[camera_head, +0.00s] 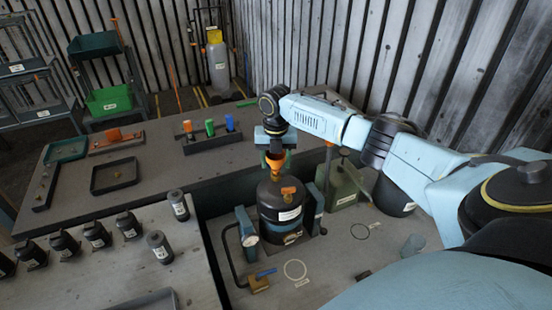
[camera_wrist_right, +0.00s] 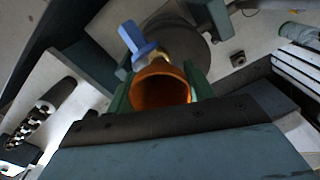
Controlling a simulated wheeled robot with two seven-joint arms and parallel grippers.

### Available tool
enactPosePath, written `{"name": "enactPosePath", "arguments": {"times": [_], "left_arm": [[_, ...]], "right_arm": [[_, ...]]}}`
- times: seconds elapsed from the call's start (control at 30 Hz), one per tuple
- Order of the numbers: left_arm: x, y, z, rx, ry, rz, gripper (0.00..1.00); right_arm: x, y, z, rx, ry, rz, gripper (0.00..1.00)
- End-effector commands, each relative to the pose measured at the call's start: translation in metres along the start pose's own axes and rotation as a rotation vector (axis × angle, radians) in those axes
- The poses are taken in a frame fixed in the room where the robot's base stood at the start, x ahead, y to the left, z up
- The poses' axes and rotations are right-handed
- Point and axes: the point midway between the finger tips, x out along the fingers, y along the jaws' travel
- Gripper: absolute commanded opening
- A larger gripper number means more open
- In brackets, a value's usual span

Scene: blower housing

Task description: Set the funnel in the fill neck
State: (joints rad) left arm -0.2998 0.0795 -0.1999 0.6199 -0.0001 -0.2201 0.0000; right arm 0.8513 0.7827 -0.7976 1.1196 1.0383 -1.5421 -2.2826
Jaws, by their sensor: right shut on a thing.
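My right gripper (camera_head: 275,146) is shut on the orange funnel (camera_head: 275,160) and holds it upright at the top of the black vessel (camera_head: 281,212). In the right wrist view the funnel (camera_wrist_right: 161,92) sits between the green fingers of the gripper (camera_wrist_right: 160,96), with its wide mouth facing the camera. The fill neck cannot be made out; the funnel and gripper cover that area. I cannot tell whether the funnel's spout touches the vessel. My left gripper is not in view.
An orange part (camera_head: 289,191) is on the vessel's upper side. Several dark bottles line the left bench (camera_head: 190,270); a rack (camera_head: 212,141) stands behind.

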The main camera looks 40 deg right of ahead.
Motion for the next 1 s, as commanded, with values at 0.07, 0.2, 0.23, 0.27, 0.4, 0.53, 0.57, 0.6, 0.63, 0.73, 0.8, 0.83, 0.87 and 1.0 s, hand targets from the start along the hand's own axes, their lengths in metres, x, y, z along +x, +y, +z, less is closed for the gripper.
{"name": "enactPosePath", "arguments": {"times": [0.07, 0.2, 0.23, 0.27, 0.4, 0.53, 0.57, 0.6, 0.63, 0.73, 0.8, 0.83, 0.87, 1.0], "left_arm": [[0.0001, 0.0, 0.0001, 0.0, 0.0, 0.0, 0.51], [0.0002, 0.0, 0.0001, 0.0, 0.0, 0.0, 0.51], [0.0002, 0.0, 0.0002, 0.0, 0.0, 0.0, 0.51], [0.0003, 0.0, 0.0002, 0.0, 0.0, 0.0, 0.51], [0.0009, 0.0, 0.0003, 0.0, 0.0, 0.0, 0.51], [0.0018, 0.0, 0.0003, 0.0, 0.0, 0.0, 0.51], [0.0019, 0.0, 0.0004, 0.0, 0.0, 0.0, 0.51], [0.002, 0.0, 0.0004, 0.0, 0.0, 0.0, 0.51], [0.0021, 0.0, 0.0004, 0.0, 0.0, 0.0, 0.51], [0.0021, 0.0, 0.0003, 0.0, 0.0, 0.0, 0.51], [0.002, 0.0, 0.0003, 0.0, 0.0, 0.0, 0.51], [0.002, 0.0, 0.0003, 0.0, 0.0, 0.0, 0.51], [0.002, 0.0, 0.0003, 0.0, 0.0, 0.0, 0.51], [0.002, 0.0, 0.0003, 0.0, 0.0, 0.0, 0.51]], "right_arm": [[0.0001, 0.0001, 0.0, 0.0, 0.0, 0.0, 0.4], [0.0002, 0.0001, -0.0001, 0.0, 0.0, 0.0, 0.4], [0.0003, 0.0, -0.0001, 0.0, 0.0, 0.0, 0.4], [0.0006, 0.0, -0.0001, 0.0, 0.0, 0.0, 0.4], [0.0034, 0.0001, -0.0001, 0.0, 0.001, 0.0, 0.4], [0.0073, 0.0001, -0.0002, 0.0, 0.001, 0.0, 0.4], [0.0081, 0.0001, -0.0002, 0.0, 0.001, 0.001, 0.4], [0.0089, 0.0001, -0.0002, 0.0, 0.001, 0.001, 0.4], [0.0093, 0.0001, -0.0002, 0.0, 0.001, 0.001, 0.4], [0.0096, 0.0001, -0.0001, 0.0, 0.001, 0.001, 0.4], [0.0094, 0.0001, -0.0001, 0.0, 0.001, 0.001, 0.4], [0.0094, 0.0001, -0.0001, 0.0, 0.001, 0.001, 0.4], [0.0093, 0.0001, -0.0001, 0.0, 0.0, 0.001, 0.4], [0.0092, 0.0, 0.0, 0.0, 0.0, 0.0, 0.4]]}}
